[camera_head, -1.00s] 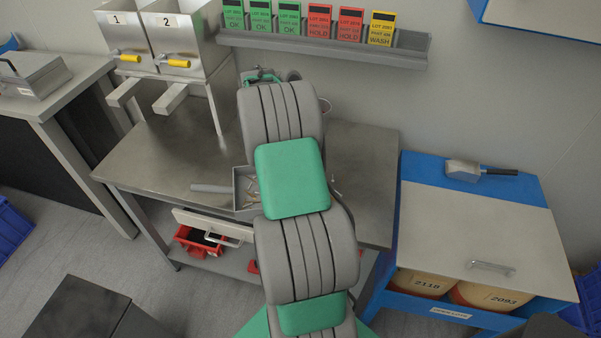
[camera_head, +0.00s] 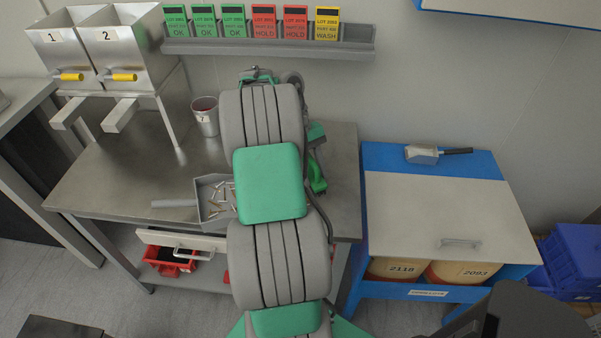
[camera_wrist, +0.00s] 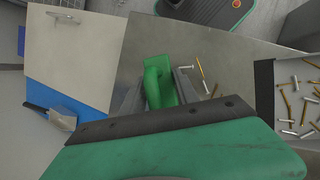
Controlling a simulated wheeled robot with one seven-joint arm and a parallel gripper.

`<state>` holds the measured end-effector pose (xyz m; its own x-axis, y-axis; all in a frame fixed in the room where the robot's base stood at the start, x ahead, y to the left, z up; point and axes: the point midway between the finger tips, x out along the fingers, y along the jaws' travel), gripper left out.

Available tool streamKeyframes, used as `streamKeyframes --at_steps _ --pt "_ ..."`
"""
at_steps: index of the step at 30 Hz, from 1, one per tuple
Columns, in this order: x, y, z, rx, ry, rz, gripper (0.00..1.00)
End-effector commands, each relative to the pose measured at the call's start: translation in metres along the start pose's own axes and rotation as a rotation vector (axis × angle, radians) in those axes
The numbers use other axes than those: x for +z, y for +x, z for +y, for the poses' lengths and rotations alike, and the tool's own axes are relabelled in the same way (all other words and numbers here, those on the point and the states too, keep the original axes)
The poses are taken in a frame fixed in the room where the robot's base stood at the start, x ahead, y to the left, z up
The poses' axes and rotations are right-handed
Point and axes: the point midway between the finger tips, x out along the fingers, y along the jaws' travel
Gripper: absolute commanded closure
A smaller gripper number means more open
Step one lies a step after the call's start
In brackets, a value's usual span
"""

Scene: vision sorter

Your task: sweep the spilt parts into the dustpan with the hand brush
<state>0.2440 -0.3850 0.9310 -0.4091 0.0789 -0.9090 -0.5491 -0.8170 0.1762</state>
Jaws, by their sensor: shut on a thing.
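The green hand brush (camera_head: 316,177) shows to the right of my arm over the metal bench. In the wrist view its green handle (camera_wrist: 157,72) sits between the fingers of my gripper (camera_wrist: 160,92), which is shut on it. The bristles are hidden. The grey dustpan (camera_head: 203,190) lies on the bench left of my arm, partly hidden by it, with its handle pointing left. Several spilt parts lie in the dustpan, seen also at the right of the wrist view (camera_wrist: 264,82). A few loose parts (camera_wrist: 200,68) lie on the bench between brush and dustpan.
A metal cup (camera_head: 205,122) and two numbered hoppers (camera_head: 110,50) stand at the back left of the bench (camera_head: 110,180). A card rack (camera_head: 270,49) hangs on the wall. A blue cabinet (camera_head: 440,200) with a scoop (camera_head: 422,154) on top stands to the right.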

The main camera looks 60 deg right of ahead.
Motion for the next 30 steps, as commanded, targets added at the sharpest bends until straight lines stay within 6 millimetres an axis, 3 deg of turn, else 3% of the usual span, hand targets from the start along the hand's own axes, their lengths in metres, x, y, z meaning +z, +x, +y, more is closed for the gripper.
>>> streamKeyframes --at_steps 13,25,30 --pt "0.012 0.015 0.049 0.0 0.002 0.001 1.0" --pt "-0.008 0.062 0.038 0.0 -0.002 0.0 1.0" --pt "-0.011 0.049 0.018 0.002 -0.003 0.001 1.0"
